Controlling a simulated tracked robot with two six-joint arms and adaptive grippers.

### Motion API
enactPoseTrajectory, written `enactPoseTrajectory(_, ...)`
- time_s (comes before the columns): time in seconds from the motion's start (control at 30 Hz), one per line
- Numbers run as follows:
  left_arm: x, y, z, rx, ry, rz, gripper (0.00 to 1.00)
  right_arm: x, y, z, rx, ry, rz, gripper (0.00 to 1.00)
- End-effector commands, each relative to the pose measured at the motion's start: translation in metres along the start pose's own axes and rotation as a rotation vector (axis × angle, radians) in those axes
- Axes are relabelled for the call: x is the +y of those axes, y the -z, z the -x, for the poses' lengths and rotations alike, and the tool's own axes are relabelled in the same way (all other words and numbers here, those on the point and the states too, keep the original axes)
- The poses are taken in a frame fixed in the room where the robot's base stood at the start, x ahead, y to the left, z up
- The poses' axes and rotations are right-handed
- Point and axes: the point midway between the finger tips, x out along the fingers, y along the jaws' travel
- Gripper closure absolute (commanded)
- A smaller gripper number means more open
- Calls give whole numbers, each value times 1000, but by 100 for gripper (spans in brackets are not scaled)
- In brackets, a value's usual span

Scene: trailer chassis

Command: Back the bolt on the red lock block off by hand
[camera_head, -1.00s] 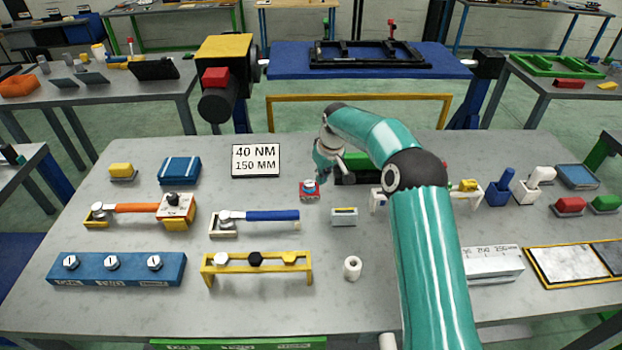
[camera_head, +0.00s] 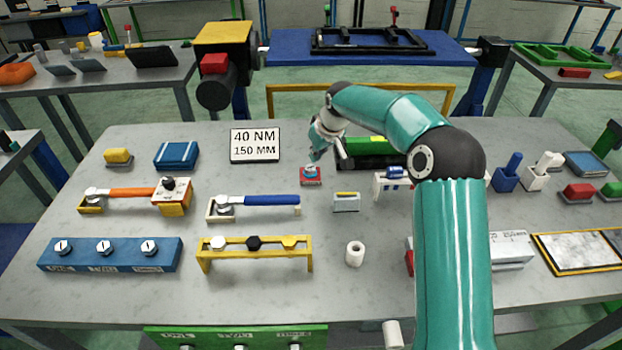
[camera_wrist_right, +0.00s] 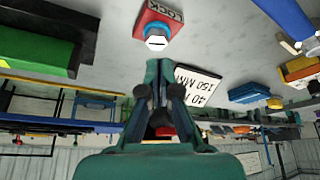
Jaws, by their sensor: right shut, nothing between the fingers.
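The red lock block (camera_head: 311,178) sits on the grey bench, left of the dark green box. Its bolt (camera_head: 311,168) stands upright on top, pale with a bluish collar. In the right wrist view the block (camera_wrist_right: 150,14) carries the word LOCK, and the hex bolt head (camera_wrist_right: 157,41) shows clearly. My right gripper (camera_head: 314,157) is shut and empty, just above and behind the block. In the wrist view its fingertips (camera_wrist_right: 158,66) point at the bolt head with a small apparent gap; I cannot tell whether they touch. My left gripper is not in view.
A 40 NM / 150 MM sign (camera_head: 254,145) stands left of the block. A green box (camera_head: 365,152) lies close on the right. A blue-handled wrench (camera_head: 262,201) and a small grey block (camera_head: 346,203) lie in front. Bench to the block's left is clear.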

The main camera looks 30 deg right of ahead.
Motion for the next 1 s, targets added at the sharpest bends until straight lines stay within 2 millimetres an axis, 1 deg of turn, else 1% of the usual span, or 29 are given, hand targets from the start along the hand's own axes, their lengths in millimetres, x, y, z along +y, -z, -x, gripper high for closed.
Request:
enactPoseTrajectory(0.03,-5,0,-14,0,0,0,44,-3,-3,-4,23,0,0,100)
enactPoseTrajectory(0.2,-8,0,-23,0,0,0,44,-9,-4,-1,62,2,-2,100)
enactPoseTrajectory(0.33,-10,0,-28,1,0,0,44,-10,-6,-6,67,2,-2,100)
enactPoseTrajectory(0.73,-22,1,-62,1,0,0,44,-10,-26,-49,64,2,-1,100)
enactPoseTrajectory(0.9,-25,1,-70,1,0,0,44,-10,-30,-59,66,1,-1,100)
enactPoseTrajectory(1.0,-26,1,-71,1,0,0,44,-10,-31,-60,66,1,-1,100)
